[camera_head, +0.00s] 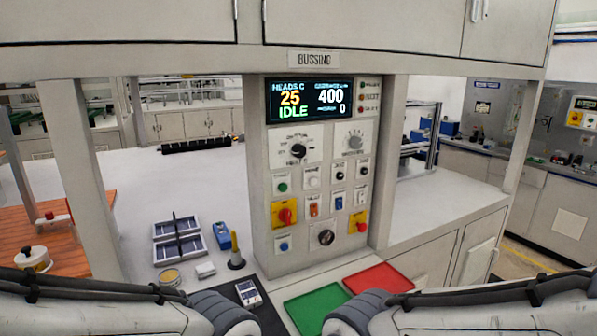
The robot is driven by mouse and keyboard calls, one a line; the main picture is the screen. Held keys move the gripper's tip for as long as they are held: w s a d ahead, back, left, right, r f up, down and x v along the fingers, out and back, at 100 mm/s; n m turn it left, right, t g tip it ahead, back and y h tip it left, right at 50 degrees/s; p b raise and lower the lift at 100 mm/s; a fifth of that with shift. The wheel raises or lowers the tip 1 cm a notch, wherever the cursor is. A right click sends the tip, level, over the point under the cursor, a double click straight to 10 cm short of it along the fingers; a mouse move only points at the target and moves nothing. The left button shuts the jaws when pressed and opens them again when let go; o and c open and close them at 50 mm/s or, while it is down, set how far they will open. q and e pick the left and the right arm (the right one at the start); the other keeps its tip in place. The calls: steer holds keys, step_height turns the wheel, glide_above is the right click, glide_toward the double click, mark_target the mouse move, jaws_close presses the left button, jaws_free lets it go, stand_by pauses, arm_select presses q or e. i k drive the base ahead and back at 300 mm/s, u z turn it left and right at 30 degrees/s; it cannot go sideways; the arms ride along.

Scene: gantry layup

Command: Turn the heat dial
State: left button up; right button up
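A grey control panel (262,215) stands in the middle under the "BUSSING" sign. Its upper left plate carries a black dial (298,150) with scale marks around it. A grey dial (355,142) sits on the plate to its right, and a round black knob (326,237) sits low on the panel. The lettering is too small to tell which one is the heat dial. The display (309,101) above reads 25, IDLE, 400 and 0. My two arms come in along the bottom edge, well below the dials. Both grippers are out of frame.
Red-and-yellow switches (284,214) and small buttons crowd the panel below the dials. A green mat (318,308) and a red mat (378,278) lie in front. A blue-grey tray (180,250), a yellow-tipped tool (235,250) and a meter (248,292) lie left.

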mark_target(298, 150)
steer(key=k, duration=1.2)
steer(key=z, duration=0.8)
steer(key=i, duration=1.1)
steer(key=u, duration=0.45)
steer(key=i, duration=0.5)
steer(key=u, duration=0.6)
